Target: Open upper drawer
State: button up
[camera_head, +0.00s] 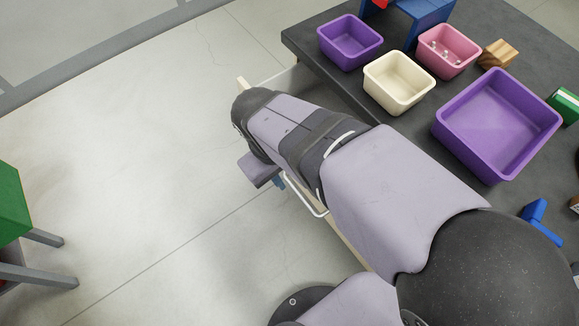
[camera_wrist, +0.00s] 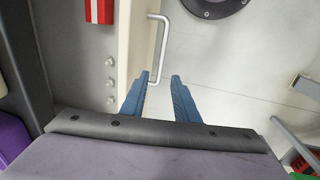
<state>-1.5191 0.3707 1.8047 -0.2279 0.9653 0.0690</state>
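A drawer stands out from under the dark table, with its pale front panel (camera_wrist: 136,50) and inside visible in the wrist view. Its back corner area shows in the head view (camera_head: 283,84). A white bar handle (camera_wrist: 164,45) is on the front's outer face; it also shows in the head view (camera_head: 306,204). My gripper (camera_wrist: 160,76) has its two blue fingers apart. The near end of the handle appears between the fingertips, close to the left finger; contact cannot be told. My arm hides most of the drawer in the head view.
A red and white item (camera_wrist: 99,10) and several small round pieces (camera_wrist: 110,80) are in the drawer. Purple (camera_head: 350,43), cream (camera_head: 398,83), pink (camera_head: 449,51) and large purple (camera_head: 470,140) bins stand on the table. Floor left of my arm is clear up to a green-topped stand (camera_head: 12,205).

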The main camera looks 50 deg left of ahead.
notch_tip(320, 180, up, 4)
jog(key=h+p, duration=0.1)
jog(key=p, duration=0.7)
send_over(308, 204)
jog(key=s, duration=0.2)
jog(key=shift+y, duration=0.5)
jog(key=shift+w+f+b, duration=0.25)
jog(key=shift+f, duration=1.6)
jog(key=shift+w+f+b, duration=0.2)
jog(key=shift+f, duration=1.7)
jog(key=shift+w+f+b, duration=0.25)
jog(key=shift+f, duration=1.6)
